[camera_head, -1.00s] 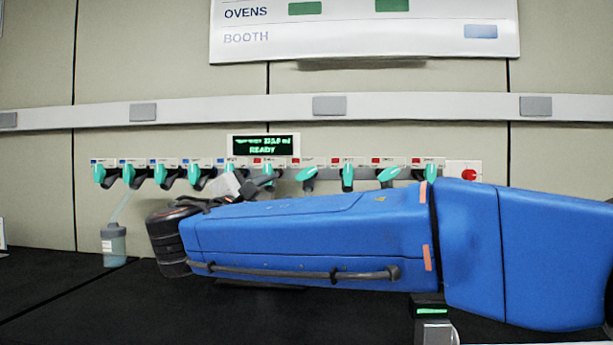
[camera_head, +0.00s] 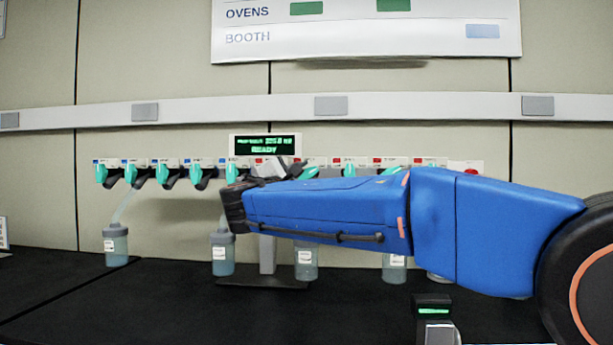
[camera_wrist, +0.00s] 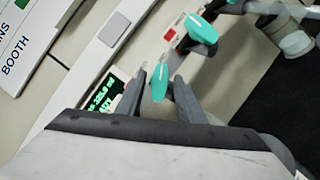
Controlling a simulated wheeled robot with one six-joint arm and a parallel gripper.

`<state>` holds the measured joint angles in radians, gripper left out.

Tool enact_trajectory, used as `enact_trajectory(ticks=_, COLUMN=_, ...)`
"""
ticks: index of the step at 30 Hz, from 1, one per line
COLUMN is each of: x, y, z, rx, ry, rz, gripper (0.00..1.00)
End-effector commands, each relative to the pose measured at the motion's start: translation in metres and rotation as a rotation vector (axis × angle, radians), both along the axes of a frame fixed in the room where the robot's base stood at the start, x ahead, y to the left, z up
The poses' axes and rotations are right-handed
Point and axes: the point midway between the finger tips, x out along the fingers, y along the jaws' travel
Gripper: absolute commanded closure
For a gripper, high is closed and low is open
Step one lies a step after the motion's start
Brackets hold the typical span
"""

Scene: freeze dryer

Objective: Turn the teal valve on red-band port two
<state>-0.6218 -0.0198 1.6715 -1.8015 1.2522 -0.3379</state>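A row of teal valves runs along the wall rail, blue-banded ports on the left and red-banded ports on the right. In the wrist view one teal valve handle (camera_wrist: 160,83) lies between the two fingers of my gripper (camera_wrist: 161,88), with visible gaps beside it. The fingers are open. Another teal valve (camera_wrist: 201,29) with a red label (camera_wrist: 170,35) is farther up. In the head view my gripper (camera_head: 272,168) is at the rail below the display, mostly hidden behind my arm. I cannot tell for sure which port's valve is between the fingers.
A display (camera_head: 265,144) reading READY sits above the rail. Bottles stand on the black bench, including one at far left (camera_head: 116,245) and one nearer the middle (camera_head: 222,252). A small device with a green light (camera_head: 433,311) stands at the front.

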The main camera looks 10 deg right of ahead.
Motion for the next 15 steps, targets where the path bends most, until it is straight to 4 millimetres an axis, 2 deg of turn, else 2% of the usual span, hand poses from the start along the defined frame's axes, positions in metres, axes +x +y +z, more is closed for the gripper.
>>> enact_trajectory(ticks=12, x=0.0062, y=-0.0042, z=0.0013, rx=0.0, ry=0.0, rz=0.0, gripper=0.66)
enact_trajectory(ticks=13, x=0.0061, y=-0.0042, z=0.0013, rx=0.0, ry=0.0, rz=0.0, gripper=0.7)
enact_trajectory(ticks=15, x=0.0062, y=-0.0041, z=0.0013, rx=0.0, ry=0.0, rz=0.0, gripper=0.87)
